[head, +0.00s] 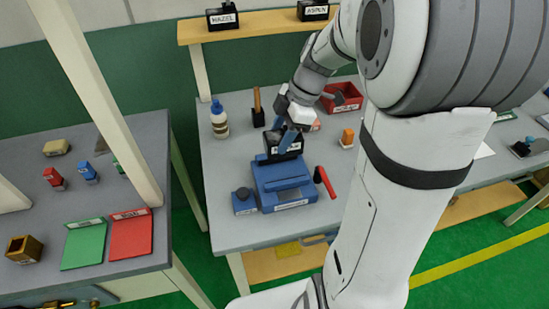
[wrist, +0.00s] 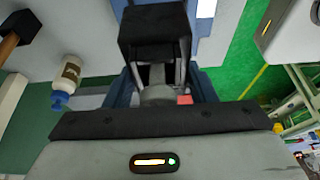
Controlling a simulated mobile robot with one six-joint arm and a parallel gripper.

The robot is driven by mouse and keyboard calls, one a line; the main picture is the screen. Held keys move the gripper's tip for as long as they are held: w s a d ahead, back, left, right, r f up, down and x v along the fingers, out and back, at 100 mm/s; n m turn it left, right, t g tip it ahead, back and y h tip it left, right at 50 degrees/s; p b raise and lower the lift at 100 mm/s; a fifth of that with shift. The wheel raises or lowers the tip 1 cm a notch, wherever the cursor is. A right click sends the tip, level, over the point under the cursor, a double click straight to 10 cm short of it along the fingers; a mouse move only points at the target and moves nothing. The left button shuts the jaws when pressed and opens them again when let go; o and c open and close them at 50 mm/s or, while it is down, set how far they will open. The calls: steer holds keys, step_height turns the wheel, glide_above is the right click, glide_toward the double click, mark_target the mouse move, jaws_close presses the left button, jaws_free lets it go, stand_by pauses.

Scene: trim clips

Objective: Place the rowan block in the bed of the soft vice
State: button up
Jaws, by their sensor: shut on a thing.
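The rowan block (head: 281,148) is a black block with a white label whose text is too small to read. My gripper (head: 290,137) is shut on it, with blue fingers at its sides. In the head view the block is over the back part of the blue soft vice (head: 284,184). I cannot tell whether it touches the vice bed, which the block and gripper partly hide. The vice has a red handle (head: 325,182) on its right. In the wrist view the block (wrist: 153,32) is dark, at the top centre, beyond my gripper (wrist: 160,85).
A blue round-topped item (head: 243,200) stands left of the vice. A bottle (head: 219,120), a wooden-handled tool (head: 257,106), a red bin (head: 343,97) and an orange-topped piece (head: 347,138) stand around. Hazel (head: 222,19) and aspen (head: 313,10) blocks sit on the shelf.

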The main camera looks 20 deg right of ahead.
step_height(320, 180, down, 9)
steer(key=shift+a+r+p, duration=0.1)
steer(key=shift+r+p, duration=0.05)
steer(key=shift+p, duration=0.2)
steer(key=shift+s, duration=0.1)
steer(key=o, duration=1.1)
steer(key=shift+c, duration=0.2)
steer(key=shift+r, duration=0.1)
